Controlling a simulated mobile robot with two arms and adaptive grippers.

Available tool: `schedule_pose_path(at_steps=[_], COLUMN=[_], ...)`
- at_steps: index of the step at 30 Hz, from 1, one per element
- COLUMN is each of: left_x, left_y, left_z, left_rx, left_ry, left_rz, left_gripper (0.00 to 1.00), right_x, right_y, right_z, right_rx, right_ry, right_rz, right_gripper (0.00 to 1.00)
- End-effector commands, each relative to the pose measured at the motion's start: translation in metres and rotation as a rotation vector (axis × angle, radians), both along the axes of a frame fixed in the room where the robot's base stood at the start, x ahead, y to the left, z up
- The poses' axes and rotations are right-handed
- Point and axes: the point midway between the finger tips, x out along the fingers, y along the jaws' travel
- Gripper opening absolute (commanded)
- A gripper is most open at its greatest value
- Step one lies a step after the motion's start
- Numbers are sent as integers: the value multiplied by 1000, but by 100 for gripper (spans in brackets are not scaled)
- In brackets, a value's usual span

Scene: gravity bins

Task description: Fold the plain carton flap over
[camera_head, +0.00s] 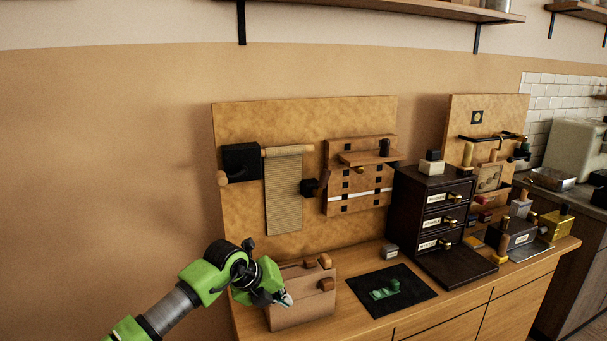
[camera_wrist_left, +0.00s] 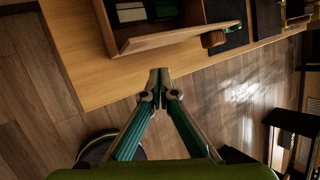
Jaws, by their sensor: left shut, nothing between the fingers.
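The plain brown carton (camera_head: 304,312) stands at the left front of the wooden counter, with two round wooden knobs at its right side. In the left wrist view a plain flap (camera_wrist_left: 175,37) with a wooden knob (camera_wrist_left: 213,40) slants outward along the near side of the open carton. My left gripper (camera_head: 286,300) overlaps the carton's left part in the head view. In the wrist view its fingertips (camera_wrist_left: 160,76) are together and empty, just off the flap's outer edge, with no clear contact. My right gripper is not in view.
A black mat (camera_head: 407,300) with a green object lies right of the carton. A dark drawer cabinet (camera_head: 432,210) stands farther right. A board (camera_head: 230,125) with a hanging woven strip and wooden fittings rises behind. Floor shows beyond the counter's front edge.

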Motion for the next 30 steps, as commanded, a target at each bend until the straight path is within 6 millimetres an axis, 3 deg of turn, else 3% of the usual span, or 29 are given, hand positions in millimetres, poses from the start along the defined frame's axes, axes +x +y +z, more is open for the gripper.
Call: schedule_pose_path(at_steps=[30], left_x=[14], left_y=[5], left_z=[13], left_rx=[0], left_ry=[0], left_rz=[1], left_gripper=[0], right_x=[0], right_y=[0], right_z=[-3], right_rx=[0], right_ry=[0], right_rz=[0], right_gripper=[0])
